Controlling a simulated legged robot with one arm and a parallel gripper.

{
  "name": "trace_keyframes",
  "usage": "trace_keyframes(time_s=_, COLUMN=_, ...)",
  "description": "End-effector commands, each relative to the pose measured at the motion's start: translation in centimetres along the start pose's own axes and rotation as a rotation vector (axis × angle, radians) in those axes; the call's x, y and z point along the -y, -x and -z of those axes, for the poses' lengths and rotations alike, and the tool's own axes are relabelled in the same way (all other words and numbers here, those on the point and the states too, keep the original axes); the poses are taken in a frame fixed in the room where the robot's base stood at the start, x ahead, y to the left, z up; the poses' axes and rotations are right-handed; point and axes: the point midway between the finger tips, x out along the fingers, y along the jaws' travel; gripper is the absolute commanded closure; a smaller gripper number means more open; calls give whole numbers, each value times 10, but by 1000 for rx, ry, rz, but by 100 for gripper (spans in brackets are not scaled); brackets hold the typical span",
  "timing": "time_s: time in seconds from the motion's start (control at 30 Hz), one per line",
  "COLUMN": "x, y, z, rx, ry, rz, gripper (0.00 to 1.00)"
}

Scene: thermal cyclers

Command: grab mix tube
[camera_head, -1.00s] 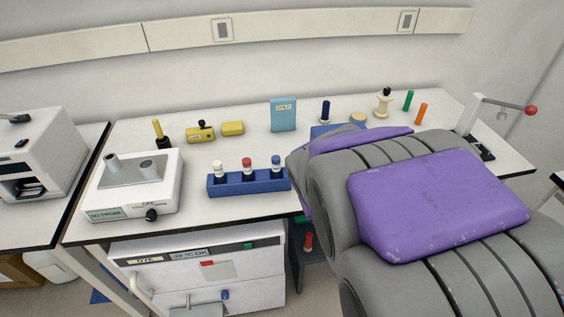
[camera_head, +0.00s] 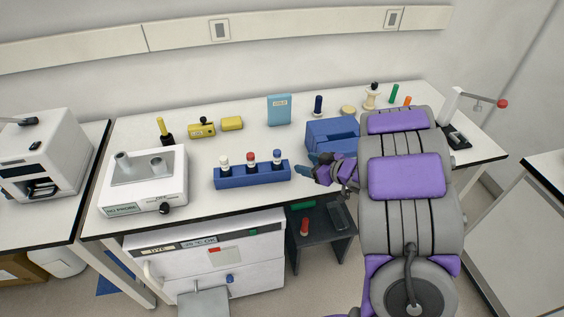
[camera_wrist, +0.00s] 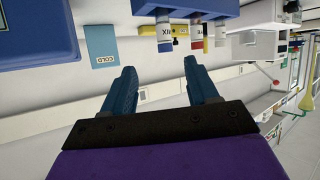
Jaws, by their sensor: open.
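A blue rack (camera_head: 252,177) on the bench holds three upright tubes: a white-capped tube (camera_head: 225,165), a red-capped tube (camera_head: 250,161) and a blue-capped tube (camera_head: 277,160). My gripper (camera_head: 316,166) is just right of the rack, apart from the tubes, with nothing in it. In the wrist view, which is upside down, my gripper's (camera_wrist: 159,72) blue fingers are spread. There the blue-capped tube (camera_wrist: 164,30) and red-capped tube (camera_wrist: 195,32) hang from the rack (camera_wrist: 188,7), beyond the fingertips. Their labels look like MIX, but are too small to tell apart surely.
A blue box (camera_head: 332,135) stands right behind my gripper. A white machine (camera_head: 146,185) is left of the rack. A light-blue COLD box (camera_head: 279,110) and yellow boxes (camera_head: 232,123) stand at the back. Bench space before the COLD box is clear.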

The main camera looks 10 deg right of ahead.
Motion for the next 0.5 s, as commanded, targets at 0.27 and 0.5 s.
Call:
trace_keyframes(time_s=0.27, x=8, y=-17, z=-2, rx=-48, ry=-28, rz=63, gripper=41)
trace_keyframes(time_s=0.5, x=17, y=-68, z=1, rx=-42, ry=-23, rz=61, gripper=41)
